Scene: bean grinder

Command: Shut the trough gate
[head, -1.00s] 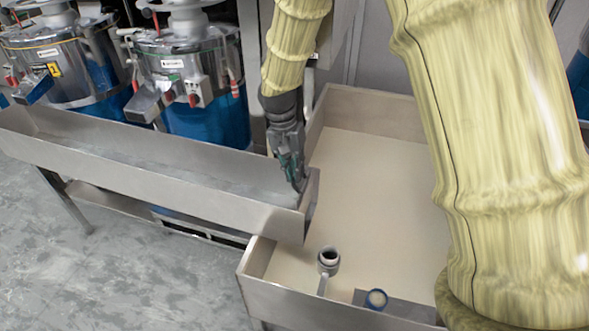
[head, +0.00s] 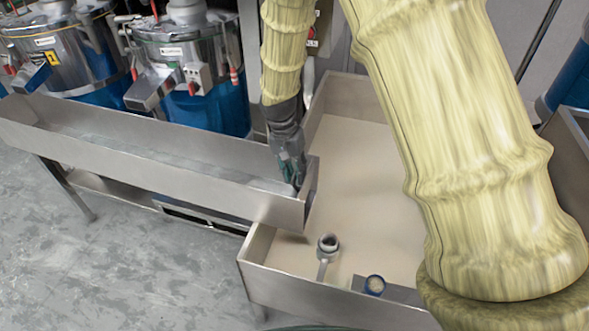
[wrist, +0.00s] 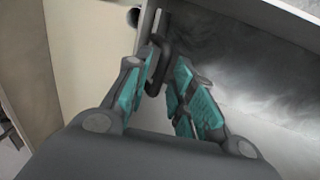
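The trough (head: 150,168) is a long grey metal channel running from the left to the middle in the head view. Its end plate, at the gate end (head: 311,192), stands over a wide pale bin. My gripper (head: 293,178) points down at this end. In the wrist view, the teal-padded fingers (wrist: 165,80) are close together with a dark looped gate handle (wrist: 159,66) between their tips. The handle sits by a thin metal plate edge, with the trough's smoky grey floor (wrist: 240,70) to the right. My gripper hides the handle in the head view.
The pale bin (head: 340,175) extends right of and below the trough end. Steel and blue grinders (head: 190,85) stand behind the trough.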

